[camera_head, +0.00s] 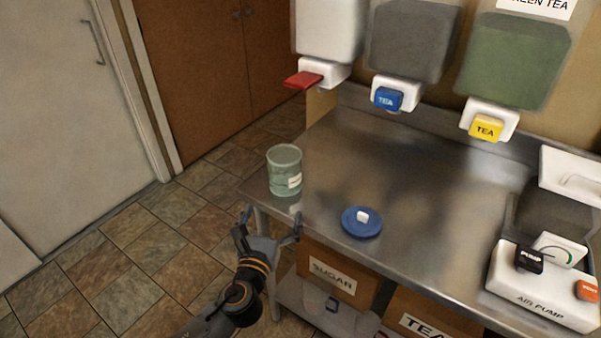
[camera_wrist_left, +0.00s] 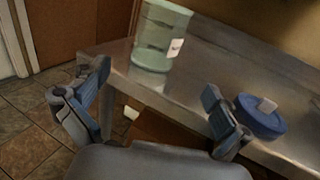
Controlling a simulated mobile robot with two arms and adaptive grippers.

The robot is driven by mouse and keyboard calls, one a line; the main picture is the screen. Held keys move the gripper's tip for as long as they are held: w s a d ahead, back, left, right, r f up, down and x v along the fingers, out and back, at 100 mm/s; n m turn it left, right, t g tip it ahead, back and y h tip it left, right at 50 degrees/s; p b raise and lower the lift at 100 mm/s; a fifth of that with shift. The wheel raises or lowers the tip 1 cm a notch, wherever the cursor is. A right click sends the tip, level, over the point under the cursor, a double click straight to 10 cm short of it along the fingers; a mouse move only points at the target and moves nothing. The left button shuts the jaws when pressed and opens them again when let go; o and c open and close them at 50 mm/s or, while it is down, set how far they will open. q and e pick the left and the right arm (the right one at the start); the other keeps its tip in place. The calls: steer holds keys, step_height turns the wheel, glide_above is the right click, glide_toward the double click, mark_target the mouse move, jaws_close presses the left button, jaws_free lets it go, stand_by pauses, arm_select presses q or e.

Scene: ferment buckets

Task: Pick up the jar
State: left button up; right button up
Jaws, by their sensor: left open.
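A pale green see-through jar (camera_head: 284,172) with a small white label stands upright near the left front corner of the metal counter (camera_head: 400,180). It also shows in the left wrist view (camera_wrist_left: 158,38), beyond the fingertips and between them. My left gripper (camera_head: 268,226) is open and empty, in front of the counter's edge and apart from the jar. In the left wrist view its two fingers (camera_wrist_left: 155,92) are spread wide. A blue lid (camera_head: 361,223) with a white knob lies on the counter to the right of the jar. My right gripper is not in view.
Dispensers with a red tap (camera_head: 303,80), a blue tap (camera_head: 388,98) and a yellow tap (camera_head: 486,128) hang over the back of the counter. An air pump (camera_head: 540,285) sits at the right. Boxes marked sugar (camera_head: 333,278) and tea (camera_head: 425,328) are below. Tiled floor lies open at left.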

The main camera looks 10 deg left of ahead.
mark_target(282, 184)
arm_select(q)
steer(key=w, duration=0.4)
steer(key=shift+w+a+r, duration=0.15)
steer(key=shift+a+r, duration=0.15)
steer(key=shift+a, duration=0.1)
steer(key=w, duration=0.3)
steer(key=shift+w+f, duration=0.15)
steer(key=shift+w, duration=0.25)
steer(key=shift+w+p, duration=0.35)
steer(key=shift+w, duration=0.1)
steer(key=w, duration=0.4)
steer(key=shift+w+a+r, duration=0.2)
steer(key=shift+w, duration=0.15)
steer(key=shift+c, duration=1.3)
steer(key=c, duration=1.1)
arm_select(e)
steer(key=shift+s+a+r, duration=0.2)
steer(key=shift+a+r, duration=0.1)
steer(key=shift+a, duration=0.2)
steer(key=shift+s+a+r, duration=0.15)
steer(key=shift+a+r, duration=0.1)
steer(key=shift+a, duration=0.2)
